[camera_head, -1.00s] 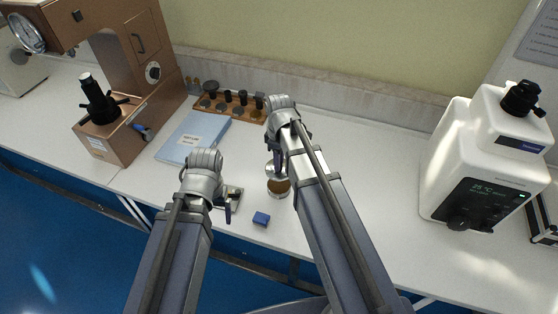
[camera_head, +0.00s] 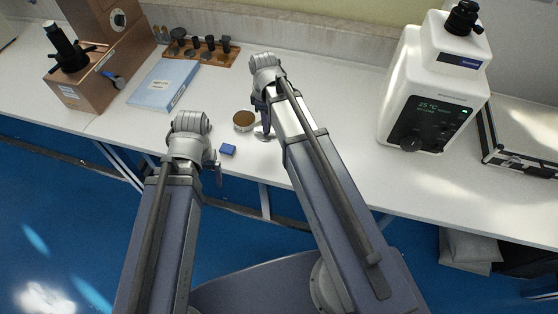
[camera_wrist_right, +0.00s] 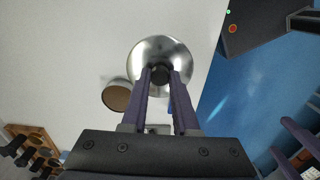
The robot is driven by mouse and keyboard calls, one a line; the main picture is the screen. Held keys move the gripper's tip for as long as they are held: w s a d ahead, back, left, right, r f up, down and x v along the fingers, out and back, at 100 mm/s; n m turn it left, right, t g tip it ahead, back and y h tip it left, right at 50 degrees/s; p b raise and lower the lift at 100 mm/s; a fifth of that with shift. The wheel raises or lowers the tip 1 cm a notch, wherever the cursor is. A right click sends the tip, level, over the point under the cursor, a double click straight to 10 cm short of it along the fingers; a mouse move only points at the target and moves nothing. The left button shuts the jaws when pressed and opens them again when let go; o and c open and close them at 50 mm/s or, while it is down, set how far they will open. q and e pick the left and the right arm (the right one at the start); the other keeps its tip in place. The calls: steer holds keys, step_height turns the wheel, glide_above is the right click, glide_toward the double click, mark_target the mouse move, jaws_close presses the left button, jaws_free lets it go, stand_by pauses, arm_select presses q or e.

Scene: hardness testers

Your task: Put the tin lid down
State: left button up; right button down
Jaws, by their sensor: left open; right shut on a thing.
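The tin lid (camera_wrist_right: 161,62) is a shiny metal disc with a dark knob in the right wrist view. My right gripper (camera_wrist_right: 162,78) is shut on that knob. In the head view the lid (camera_head: 264,133) is just right of the open tin (camera_head: 243,120), near the table's front edge; I cannot tell whether it touches the table. The tin has brown contents and also shows in the right wrist view (camera_wrist_right: 116,96). My right gripper shows in the head view (camera_head: 262,108), partly hidden by its arm. My left gripper (camera_head: 217,172) is open and empty at the front edge.
A small blue block (camera_head: 228,150) lies left of the lid by the front edge. A light blue folder (camera_head: 163,85) and a wooden rack (camera_head: 205,54) of dark parts lie behind. A white tester (camera_head: 430,90) stands right; the table between is clear.

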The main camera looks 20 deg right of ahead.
steer(key=shift+s, duration=0.15)
steer(key=shift+f+b, duration=0.35)
steer(key=shift+f, duration=0.1)
step_height(320, 180, down, 6)
steer(key=b, duration=0.5)
steer(key=shift+r+b, duration=0.2)
steer(key=shift+b, duration=0.1)
steer(key=shift+f, duration=0.1)
step_height(320, 180, down, 4)
steer(key=b, duration=0.3)
steer(key=shift+r+b, duration=0.25)
steer(key=shift+b, duration=0.1)
steer(key=shift+f, duration=0.2)
steer(key=c, duration=0.7)
jaws_free()
